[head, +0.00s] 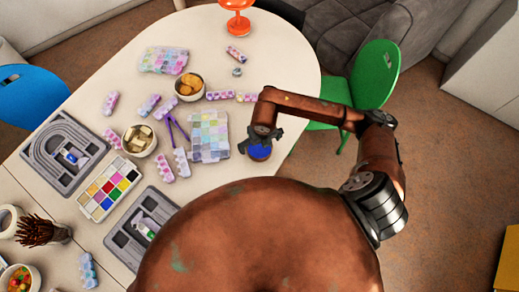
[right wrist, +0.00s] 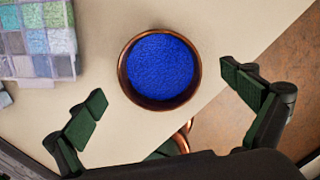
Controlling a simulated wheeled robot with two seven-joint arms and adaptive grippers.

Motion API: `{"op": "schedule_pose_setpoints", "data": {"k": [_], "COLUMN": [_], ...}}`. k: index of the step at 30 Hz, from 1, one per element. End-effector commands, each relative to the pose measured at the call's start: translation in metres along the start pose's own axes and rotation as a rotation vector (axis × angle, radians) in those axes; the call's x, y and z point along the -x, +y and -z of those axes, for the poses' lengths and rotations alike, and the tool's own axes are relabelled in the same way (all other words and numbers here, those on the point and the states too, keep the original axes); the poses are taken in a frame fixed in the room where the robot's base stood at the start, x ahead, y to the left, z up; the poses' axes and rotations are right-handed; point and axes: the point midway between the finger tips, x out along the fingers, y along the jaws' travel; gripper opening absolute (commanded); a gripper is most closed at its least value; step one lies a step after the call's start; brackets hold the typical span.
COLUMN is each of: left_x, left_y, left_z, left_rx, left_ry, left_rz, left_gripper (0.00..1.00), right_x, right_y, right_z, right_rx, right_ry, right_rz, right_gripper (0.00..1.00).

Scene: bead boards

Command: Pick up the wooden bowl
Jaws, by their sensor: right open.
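The brown wooden bowl (right wrist: 123,72), filled with blue beads (right wrist: 160,66), stands on the pale table near its edge in the right wrist view. In the head view the blue beads (head: 260,152) show just below my right gripper (head: 262,134), which partly covers the bowl. My right gripper (right wrist: 163,86) is open, with one dark green finger pad to the left of the bowl and one to the right. The pads look apart from the bowl, and nothing is held. My left gripper is not in view.
A pastel bead board (head: 209,136) lies left of the bowl. A green chair (head: 376,75) stands beyond the table's right edge.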

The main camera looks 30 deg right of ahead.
Motion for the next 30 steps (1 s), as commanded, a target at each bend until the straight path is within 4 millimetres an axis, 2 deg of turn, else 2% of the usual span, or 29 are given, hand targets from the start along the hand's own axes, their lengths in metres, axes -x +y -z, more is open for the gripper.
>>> {"op": "schedule_pose_setpoints", "data": {"k": [6, 9, 16, 30], "left_x": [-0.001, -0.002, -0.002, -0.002], "left_y": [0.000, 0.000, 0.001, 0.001], "left_z": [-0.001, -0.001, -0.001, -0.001], "left_rx": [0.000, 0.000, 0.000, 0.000], "left_ry": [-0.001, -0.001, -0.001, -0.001], "left_rz": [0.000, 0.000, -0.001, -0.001], "left_gripper": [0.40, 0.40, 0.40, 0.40], "right_x": [-0.034, -0.043, -0.044, -0.044], "right_y": [0.000, 0.001, 0.001, 0.001], "right_z": [0.002, 0.001, 0.001, 0.001], "right_rx": [-0.001, 0.001, 0.002, 0.002], "right_ry": [0.005, 0.003, 0.001, 0.001], "right_rz": [0.000, -0.001, -0.001, -0.002], "right_gripper": [0.99, 0.99, 0.98, 0.66]}}
